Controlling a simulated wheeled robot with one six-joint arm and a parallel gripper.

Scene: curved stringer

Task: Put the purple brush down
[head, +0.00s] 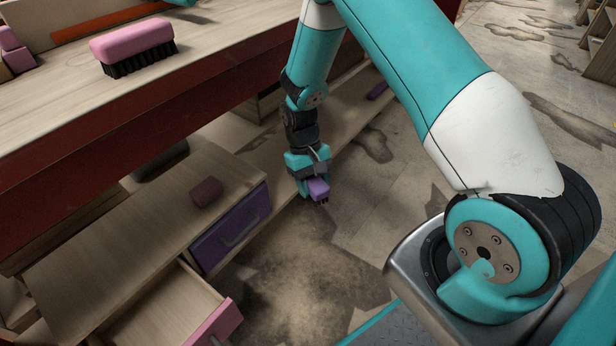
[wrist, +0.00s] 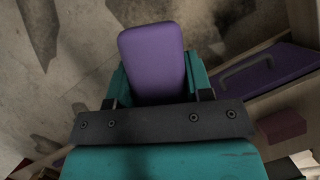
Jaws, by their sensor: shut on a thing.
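The purple brush (head: 318,189) has a purple block top and dark bristles that point down. My gripper (head: 312,180) is shut on it and holds it over the floor, to the right of the low cabinet with the purple drawer. In the wrist view the purple top of the brush (wrist: 153,60) fills the space between the teal fingers of my gripper (wrist: 155,85). The bristles are hidden in the wrist view. I cannot tell how far the brush is above the floor.
A pink brush (head: 132,45) stands on the workbench (head: 60,92). The low cabinet (head: 150,205) has a shut purple drawer (head: 232,227) and an open pink-fronted drawer (head: 215,325). A dark red block (head: 207,191) lies on top. The stained floor (head: 300,265) in front is clear.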

